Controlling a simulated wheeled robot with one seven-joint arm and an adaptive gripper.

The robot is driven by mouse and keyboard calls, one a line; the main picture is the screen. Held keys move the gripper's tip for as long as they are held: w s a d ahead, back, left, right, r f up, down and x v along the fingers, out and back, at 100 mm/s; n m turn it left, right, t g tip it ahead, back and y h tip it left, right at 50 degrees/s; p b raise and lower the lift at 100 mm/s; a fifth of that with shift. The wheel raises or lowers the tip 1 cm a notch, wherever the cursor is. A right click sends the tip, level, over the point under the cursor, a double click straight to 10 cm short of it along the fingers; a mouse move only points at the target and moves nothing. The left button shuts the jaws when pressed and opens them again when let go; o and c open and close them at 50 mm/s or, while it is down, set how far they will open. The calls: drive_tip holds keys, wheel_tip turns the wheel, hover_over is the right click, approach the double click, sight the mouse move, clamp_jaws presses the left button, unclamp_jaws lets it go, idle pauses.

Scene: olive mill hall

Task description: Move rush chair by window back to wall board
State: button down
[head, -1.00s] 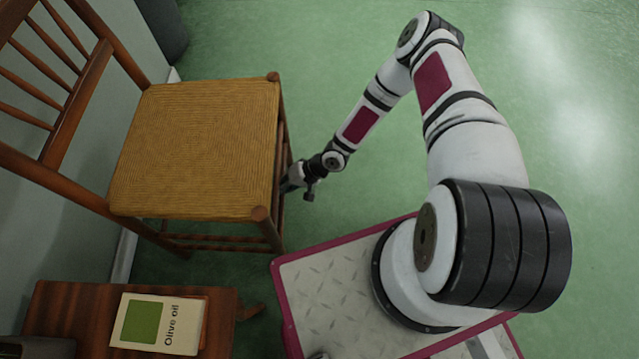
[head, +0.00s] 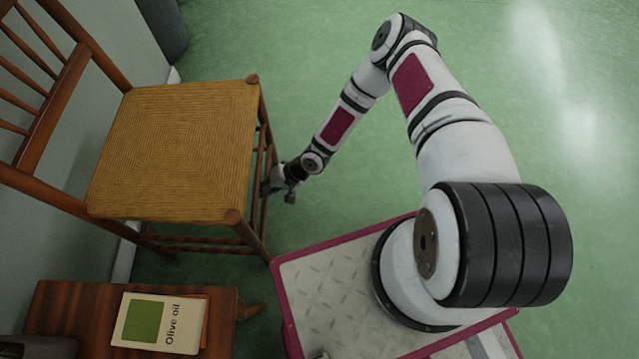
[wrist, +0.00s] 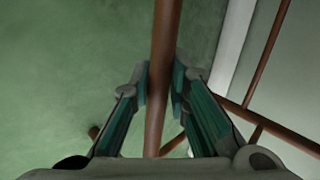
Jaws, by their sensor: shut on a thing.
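The rush chair (head: 172,150) stands upright at the left in the head view, with a woven tan seat and brown wooden frame. Its slatted back (head: 48,110) is close to the pale wall. My gripper (head: 270,182) is at the chair's right side, below seat height, partly hidden by the seat edge. In the wrist view the chair's rail (wrist: 163,75) runs between the two fingers, and my gripper (wrist: 160,85) is shut on it.
A small wooden table (head: 60,305) with an olive oil book (head: 160,322) on it stands just below the chair. A dark bin-like object (head: 163,28) is by the wall at the top. Green floor (head: 560,130) is clear to the right.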

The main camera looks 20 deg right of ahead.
drive_tip(key=shift+w+a+r, duration=0.1)
drive_tip(key=shift+a+r, duration=0.05)
drive_tip(key=shift+a, duration=0.35)
drive_tip(key=shift+w+a+b, duration=0.15)
drive_tip(key=shift+w+a, duration=0.05)
drive_tip(key=shift+a, duration=0.8)
drive_tip(key=shift+w+a+b, duration=0.15)
drive_tip(key=shift+a, duration=0.8)
drive_tip(key=c, duration=1)
unclamp_jaws()
drive_tip(key=shift+d, duration=0.1)
drive_tip(key=s+d+r+b, duration=0.2)
drive_tip(key=d, duration=1)
drive_tip(key=shift+r+b, duration=0.3)
drive_tip(key=shift+r, duration=0.1)
